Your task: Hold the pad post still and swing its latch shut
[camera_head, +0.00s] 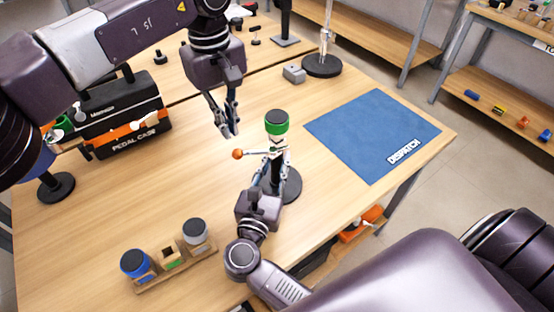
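The pad post has a green and black round head (277,122), a pale neck and a dark round base (292,186), and stands upright mid-table. Its latch is a thin arm with an orange ball (238,154) at its end, sticking out to the left. My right gripper (271,166) comes from the front and its fingers are around the post below the head; it looks shut on it, though the contact is partly hidden. My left gripper (230,133) hangs above and left of the head, apart from the post and latch. Its fingertips are close together with nothing between them.
A wooden rack (178,268) with blue and grey capped pieces stands front left. A black and orange pedal case (118,110) is at left. A grey block (294,73) and a stand base (322,66) are behind.

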